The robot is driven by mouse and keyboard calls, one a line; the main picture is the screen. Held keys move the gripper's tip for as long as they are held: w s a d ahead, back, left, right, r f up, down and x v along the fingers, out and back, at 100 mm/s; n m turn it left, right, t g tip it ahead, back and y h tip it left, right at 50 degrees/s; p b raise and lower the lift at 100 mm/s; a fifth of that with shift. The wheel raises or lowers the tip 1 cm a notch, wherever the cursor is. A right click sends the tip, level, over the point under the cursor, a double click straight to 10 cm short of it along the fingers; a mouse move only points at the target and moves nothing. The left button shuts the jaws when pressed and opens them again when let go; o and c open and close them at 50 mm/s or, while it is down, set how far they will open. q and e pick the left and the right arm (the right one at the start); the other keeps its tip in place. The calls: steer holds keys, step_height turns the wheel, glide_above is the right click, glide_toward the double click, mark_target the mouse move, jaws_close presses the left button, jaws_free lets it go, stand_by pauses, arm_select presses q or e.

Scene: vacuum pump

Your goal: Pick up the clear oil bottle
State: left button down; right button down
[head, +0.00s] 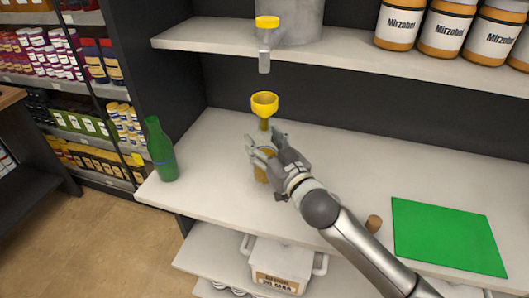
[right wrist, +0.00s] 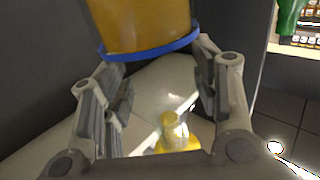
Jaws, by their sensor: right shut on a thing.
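The clear oil bottle (head: 262,174) stands on the middle of the white counter, with amber oil in its lower part. A yellow funnel (head: 264,103) sits over its neck. My right gripper (head: 263,150) is shut on the bottle, and its fingers hide much of the middle. In the right wrist view, the amber part of the bottle (right wrist: 148,22) with a blue band shows at the top, between and beyond the fingers (right wrist: 163,95). Yellow, probably the funnel (right wrist: 178,135), shows low between them. My left gripper is not in view.
A green bottle (head: 160,150) stands at the counter's left end. A brown cork (head: 374,223) and a green mat (head: 448,237) lie to the right. A tap (head: 265,60) with a yellow top hangs at the upper shelf's edge (head: 345,53), above the funnel.

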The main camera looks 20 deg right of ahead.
steer(key=s+r, duration=0.2)
steer(key=r, duration=0.1)
steer(key=s+r, duration=0.2)
steer(key=s, duration=0.1)
steer(key=shift+a+r, duration=0.15)
steer(key=shift+r, duration=0.25)
steer(key=p, duration=0.8)
glide_toward(263, 128)
steer(key=r, duration=0.1)
steer(key=s+a+r, duration=0.2)
steer(key=r, duration=0.1)
steer(key=shift+s, duration=0.25)
